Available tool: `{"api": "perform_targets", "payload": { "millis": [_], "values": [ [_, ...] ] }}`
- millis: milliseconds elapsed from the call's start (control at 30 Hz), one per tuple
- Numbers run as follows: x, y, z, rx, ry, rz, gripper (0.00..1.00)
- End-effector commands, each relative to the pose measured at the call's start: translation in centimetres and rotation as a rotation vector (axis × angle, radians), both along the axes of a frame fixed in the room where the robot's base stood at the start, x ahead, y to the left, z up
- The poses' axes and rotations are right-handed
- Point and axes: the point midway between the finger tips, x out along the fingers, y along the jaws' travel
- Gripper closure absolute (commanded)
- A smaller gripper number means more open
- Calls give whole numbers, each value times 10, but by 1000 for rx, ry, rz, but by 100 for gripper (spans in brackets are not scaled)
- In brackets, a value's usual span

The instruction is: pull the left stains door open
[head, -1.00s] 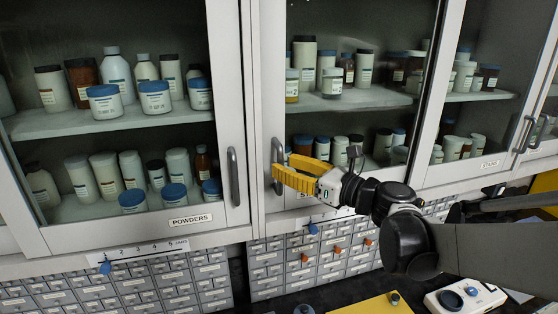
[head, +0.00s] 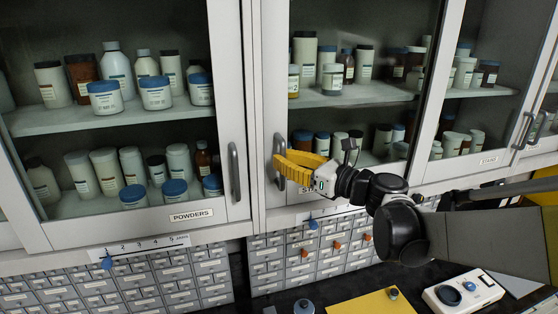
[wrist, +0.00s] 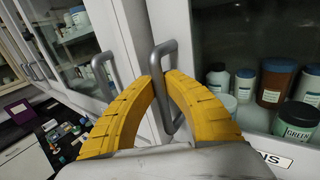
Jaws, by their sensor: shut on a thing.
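The left stains door is a pale grey framed glass door (head: 270,90) in the middle of the head view, and it looks closed. Its upright metal handle (head: 278,147) is near the door's left edge. My yellow-fingered gripper (head: 281,165) is shut on this handle, coming from the right. In the wrist view the handle (wrist: 166,112) stands between the two yellow fingers of my gripper (wrist: 160,80). The door's label (wrist: 276,160) is partly visible there, ending in "NS". In the head view my gripper and wrist partly cover the label.
The powders door handle (head: 234,172) is close on the left. Jars and bottles stand on shelves behind the glass. Small drawers (head: 300,250) line the wall below. A yellow sheet (head: 370,304) and a white device (head: 463,294) lie on the dark counter.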

Motion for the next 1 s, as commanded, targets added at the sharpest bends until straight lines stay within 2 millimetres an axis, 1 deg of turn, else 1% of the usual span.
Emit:
{"api": "perform_targets", "payload": {
  "millis": [33,167,267,500,700,800,900,1000],
  "values": [
    [4,-10,-1,0,0,-8,100],
    [12,-39,-2,0,0,-13,100],
    [21,-68,-2,1,-1,-15,100],
    [44,-149,-3,1,-1,-13,100],
    [61,-212,-2,1,-1,-11,100],
    [69,-238,-1,0,0,-9,100],
    [75,-259,-1,0,0,-8,100],
    [80,-276,0,0,0,-8,100]
  ]
}}
